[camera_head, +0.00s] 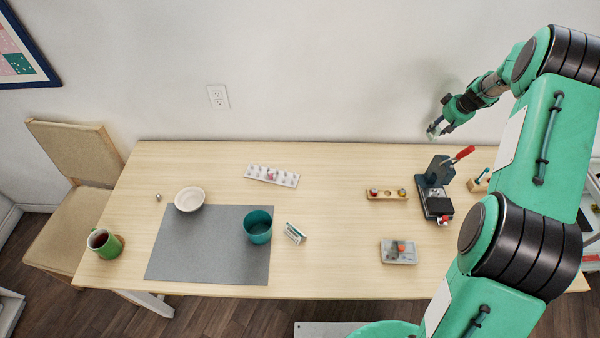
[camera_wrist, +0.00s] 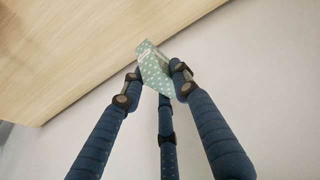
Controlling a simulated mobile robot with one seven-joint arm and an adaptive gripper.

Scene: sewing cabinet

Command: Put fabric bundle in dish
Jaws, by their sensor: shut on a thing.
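My gripper (camera_wrist: 157,80) is shut on a fabric bundle (camera_wrist: 152,62), pale green with white dots, held between the fingertips in the wrist view. In the head view my gripper (camera_head: 436,128) is raised at the upper right, in front of the wall near the table's back edge. The bundle is too small there to make out clearly. The dish is probably the white round bowl (camera_head: 190,199) at the left of the table, at the grey mat's upper left corner. It looks empty and is far to the left of my gripper.
A teal cup (camera_head: 258,226) stands on the grey mat (camera_head: 195,255). A green mug (camera_head: 104,243) is at the left. A pill-like strip (camera_head: 272,176), a wooden holder (camera_head: 387,194), a dark press with a red handle (camera_head: 437,190) and a grey tray (camera_head: 392,257) lie about the table.

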